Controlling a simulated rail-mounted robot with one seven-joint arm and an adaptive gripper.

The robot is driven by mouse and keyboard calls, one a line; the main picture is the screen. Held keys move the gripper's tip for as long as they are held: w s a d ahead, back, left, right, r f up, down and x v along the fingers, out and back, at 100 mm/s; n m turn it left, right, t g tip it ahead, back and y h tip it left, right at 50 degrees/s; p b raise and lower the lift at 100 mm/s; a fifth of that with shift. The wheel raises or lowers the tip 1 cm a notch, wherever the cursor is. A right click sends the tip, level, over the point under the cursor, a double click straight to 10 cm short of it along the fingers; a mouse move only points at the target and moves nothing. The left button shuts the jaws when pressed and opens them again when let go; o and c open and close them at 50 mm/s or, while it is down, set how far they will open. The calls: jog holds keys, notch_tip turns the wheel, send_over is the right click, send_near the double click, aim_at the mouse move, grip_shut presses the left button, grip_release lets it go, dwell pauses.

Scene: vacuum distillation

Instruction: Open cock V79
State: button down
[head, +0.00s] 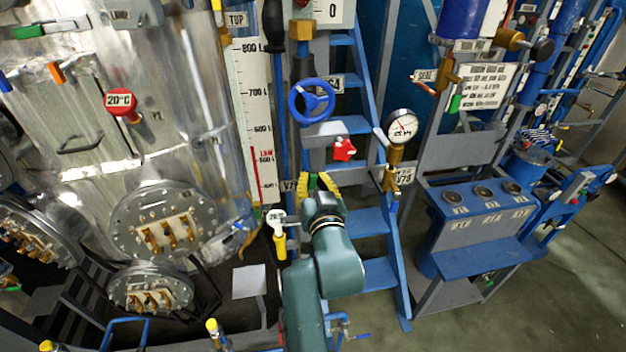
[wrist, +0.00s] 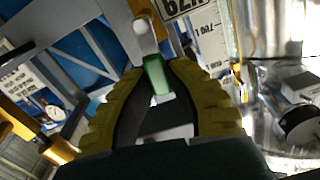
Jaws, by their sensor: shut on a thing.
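My gripper (head: 320,183) has yellow ribbed fingers and is in front of the blue stairs, beside the tall level scale. In the wrist view my gripper (wrist: 157,76) is shut on a small green handle (wrist: 154,70), which sits between the two fingertips. The handle joins a pale metal lever or fitting above it. The cock's body is mostly hidden in the head view.
A red star knob (head: 344,149) and a blue handwheel (head: 311,101) are above my gripper. A pressure gauge (head: 402,126) with a brass fitting stands at right. A yellow-handled valve (head: 280,240) is close below left. The large metal vessel (head: 170,90) fills the left.

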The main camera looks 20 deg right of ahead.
jog(key=shift+a+f+n+b, duration=0.15)
jog(key=shift+a+n+b, duration=0.05)
jog(key=shift+n+b, duration=0.1)
jog(key=shift+w+a+n, duration=0.1)
jog(key=shift+a+n, duration=0.1)
jog(key=shift+n, duration=0.4)
jog(key=c, duration=1)
grip_release()
jog(key=shift+r, duration=0.2)
jog(key=v, duration=1.2)
